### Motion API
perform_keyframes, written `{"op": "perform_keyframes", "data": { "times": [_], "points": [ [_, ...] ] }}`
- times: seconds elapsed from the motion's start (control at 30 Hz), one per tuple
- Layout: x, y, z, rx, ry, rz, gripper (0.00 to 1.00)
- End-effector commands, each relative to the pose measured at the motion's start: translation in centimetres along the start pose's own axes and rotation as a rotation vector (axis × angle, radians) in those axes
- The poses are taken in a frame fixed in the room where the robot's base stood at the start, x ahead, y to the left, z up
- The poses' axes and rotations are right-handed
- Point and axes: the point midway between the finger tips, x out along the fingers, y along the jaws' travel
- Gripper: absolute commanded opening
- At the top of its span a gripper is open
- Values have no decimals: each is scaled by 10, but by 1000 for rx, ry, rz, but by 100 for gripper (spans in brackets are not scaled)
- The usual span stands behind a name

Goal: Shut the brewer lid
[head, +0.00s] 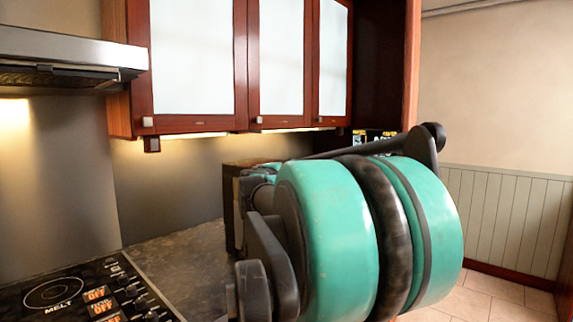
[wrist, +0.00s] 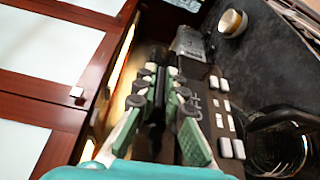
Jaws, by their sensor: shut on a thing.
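The brewer (wrist: 205,115) is a dark machine with a row of pale buttons, and its glass carafe (wrist: 290,145) shows at the lower right of the wrist view. My gripper (wrist: 160,75) has green and grey fingers on both sides of a narrow dark piece (wrist: 157,100), which looks like the raised brewer lid. The fingers are closed on it. Its exact outline is hard to tell against the dark body. In the head view my arm hides the gripper and most of the brewer; only a dark side (head: 232,195) shows.
Red-brown wall cabinets (head: 195,60) with pale panels hang above the counter (head: 190,265). A range hood (head: 65,60) and a black cooktop (head: 75,290) are at the left. A round pale knob-like thing (wrist: 232,22) lies past the brewer. Floor is open at the right.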

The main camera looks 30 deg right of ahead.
Motion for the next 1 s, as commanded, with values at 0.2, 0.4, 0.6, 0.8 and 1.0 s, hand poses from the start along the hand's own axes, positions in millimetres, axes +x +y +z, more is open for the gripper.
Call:
{"op": "perform_keyframes", "data": {
  "times": [0.2,0.4,0.6,0.8,1.0],
  "points": [
    [0,-6,-1,-2,0,-1,0],
    [0,-8,-1,0,0,-3,0],
    [0,-9,-1,1,0,-4,19],
    [0,-7,-1,0,0,-2,29],
    [0,-6,-1,-1,1,-1,29]
  ]
}}
